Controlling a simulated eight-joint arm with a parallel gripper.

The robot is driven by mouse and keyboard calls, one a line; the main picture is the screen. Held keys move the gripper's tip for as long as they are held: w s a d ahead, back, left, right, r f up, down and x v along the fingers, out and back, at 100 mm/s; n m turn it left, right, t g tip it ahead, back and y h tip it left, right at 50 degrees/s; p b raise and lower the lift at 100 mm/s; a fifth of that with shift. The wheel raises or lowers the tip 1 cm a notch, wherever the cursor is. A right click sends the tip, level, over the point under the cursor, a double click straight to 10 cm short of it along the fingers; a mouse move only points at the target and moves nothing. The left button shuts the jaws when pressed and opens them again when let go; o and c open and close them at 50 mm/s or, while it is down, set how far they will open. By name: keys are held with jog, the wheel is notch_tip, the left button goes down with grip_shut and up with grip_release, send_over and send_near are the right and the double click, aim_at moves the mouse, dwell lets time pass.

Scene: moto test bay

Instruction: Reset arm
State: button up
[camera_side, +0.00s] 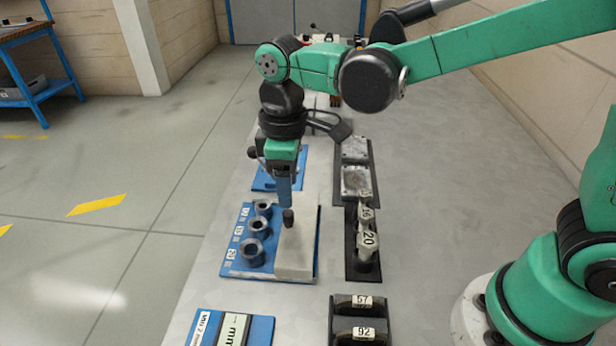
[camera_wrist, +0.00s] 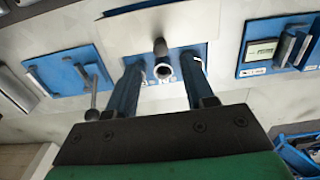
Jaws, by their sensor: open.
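My green arm reaches in from the right in the side view. My gripper (camera_side: 288,217) points down with its dark tip over or beside a pale block (camera_side: 296,258) on a blue board (camera_side: 240,272); contact cannot be told. In the wrist view my gripper (camera_wrist: 161,72) is open, its two blue fingers apart.
Right of the block, a black holder carries numbered metal parts, including one marked 20 (camera_side: 368,245). A nearer black tray holds pieces marked 57 and 92 (camera_side: 364,334). A blue plate with labels (camera_side: 262,331) lies at the front. Bare grey tabletop (camera_side: 430,200) lies to the right.

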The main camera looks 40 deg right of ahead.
jog(key=shift+r, duration=0.85)
jog(key=shift+s+d+r, duration=0.1)
jog(key=shift+d, duration=0.15)
jog(key=s+d+r+m+t, duration=0.1)
jog(key=s+d+m+t, duration=0.4)
jog(key=d+m+t, duration=0.2)
jog(key=d+m, duration=0.2)
jog(key=d, duration=0.2)
jog(key=shift+s, duration=0.15)
jog(key=shift+r, duration=0.1)
jog(key=shift+o, duration=1.1)
